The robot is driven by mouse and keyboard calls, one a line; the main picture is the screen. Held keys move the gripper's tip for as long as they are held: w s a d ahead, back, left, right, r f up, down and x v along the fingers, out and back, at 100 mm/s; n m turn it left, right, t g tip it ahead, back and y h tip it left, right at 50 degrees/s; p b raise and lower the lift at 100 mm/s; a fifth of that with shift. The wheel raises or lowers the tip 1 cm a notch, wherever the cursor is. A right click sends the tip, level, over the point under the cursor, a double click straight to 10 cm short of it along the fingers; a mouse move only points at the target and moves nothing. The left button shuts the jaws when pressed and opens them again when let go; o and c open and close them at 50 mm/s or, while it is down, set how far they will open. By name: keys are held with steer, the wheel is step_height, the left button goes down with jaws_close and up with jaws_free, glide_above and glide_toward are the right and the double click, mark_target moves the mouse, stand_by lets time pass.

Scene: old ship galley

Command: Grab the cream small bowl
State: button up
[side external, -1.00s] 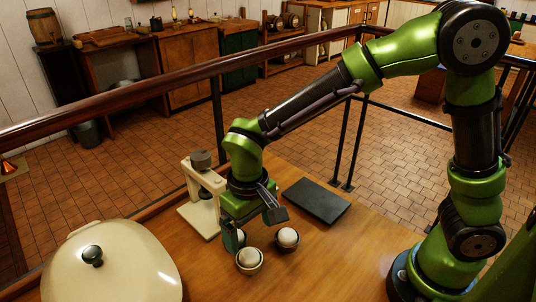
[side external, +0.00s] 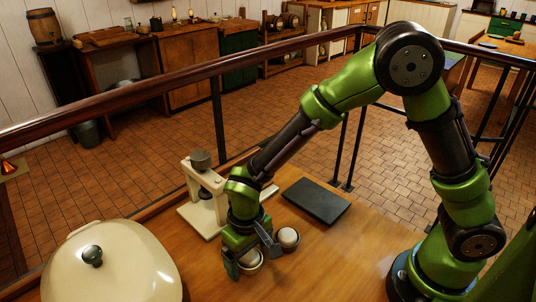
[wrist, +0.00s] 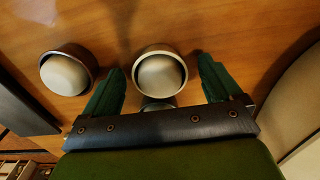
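The cream small bowl (wrist: 160,51) sits on the wooden table with a pale round thing inside it. In the side view the bowl (side external: 251,268) is partly hidden by my gripper (side external: 253,261). My gripper (wrist: 158,68) is open and pointed down, with one green finger on each side of the bowl. Gaps show between the fingers and the bowl in the wrist view; the exact fingertip height is hard to tell. A dark-rimmed small bowl (wrist: 88,60) with another pale round thing stands just outside one finger; it also shows in the side view (side external: 289,246).
A large cream lidded pot (side external: 130,262) stands at the left. A cream stand with a grey top (side external: 201,160) is behind my gripper. A flat black slab (side external: 316,201) lies behind the dark-rimmed bowl. The table to the right of the bowls is clear.

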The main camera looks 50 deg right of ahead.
steer(key=c, duration=1.2)
steer(key=shift+o, duration=0.2)
